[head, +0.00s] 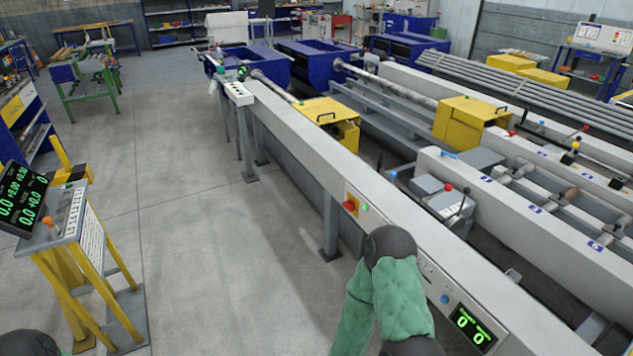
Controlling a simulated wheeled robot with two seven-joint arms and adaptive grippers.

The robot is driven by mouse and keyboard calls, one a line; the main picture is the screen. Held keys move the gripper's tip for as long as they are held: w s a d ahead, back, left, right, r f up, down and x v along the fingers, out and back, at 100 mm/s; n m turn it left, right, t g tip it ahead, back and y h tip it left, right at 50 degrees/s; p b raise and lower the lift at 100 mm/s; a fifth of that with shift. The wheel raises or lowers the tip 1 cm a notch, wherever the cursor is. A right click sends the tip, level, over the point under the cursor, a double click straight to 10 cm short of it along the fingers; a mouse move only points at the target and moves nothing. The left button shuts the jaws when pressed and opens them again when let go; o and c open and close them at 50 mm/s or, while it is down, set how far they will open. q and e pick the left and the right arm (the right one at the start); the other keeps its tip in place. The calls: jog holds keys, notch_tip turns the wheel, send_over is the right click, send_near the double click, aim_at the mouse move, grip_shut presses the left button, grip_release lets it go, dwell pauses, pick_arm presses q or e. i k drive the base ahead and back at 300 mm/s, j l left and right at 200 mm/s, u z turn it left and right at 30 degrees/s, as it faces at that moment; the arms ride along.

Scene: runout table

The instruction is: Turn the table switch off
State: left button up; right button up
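The table switch (350,204) is a red knob on a yellow plate, set on the near side face of the long grey runout table (290,130). A small green light glows just to its right. The knob is too small to read its position. My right arm, in a green quilted sleeve with dark joints, rises from the bottom edge just right of and below the switch, apart from it in the picture. Its gripper is not visible. Only a dark rounded part, probably of my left arm, shows at the bottom left corner; that gripper is not visible either.
A display panel (472,328) with green digits is on the table's side at lower right. A yellow-legged control stand (75,235) with a dark green-digit screen is at left. A table leg (330,226) stands below the switch. The grey floor between stand and table is clear.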

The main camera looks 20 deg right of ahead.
aim_at(350, 206)
jog(key=i+z, duration=0.15)
jog(key=i, duration=0.35)
jog(key=i+j+z, duration=0.15)
jog(key=i, duration=0.3)
jog(key=i+j+z, duration=0.15)
jog(key=i, duration=0.35)
jog(key=i+j+z, duration=0.15)
jog(key=i, duration=0.3)
jog(key=i+j, duration=0.05)
jog(key=j, duration=0.05)
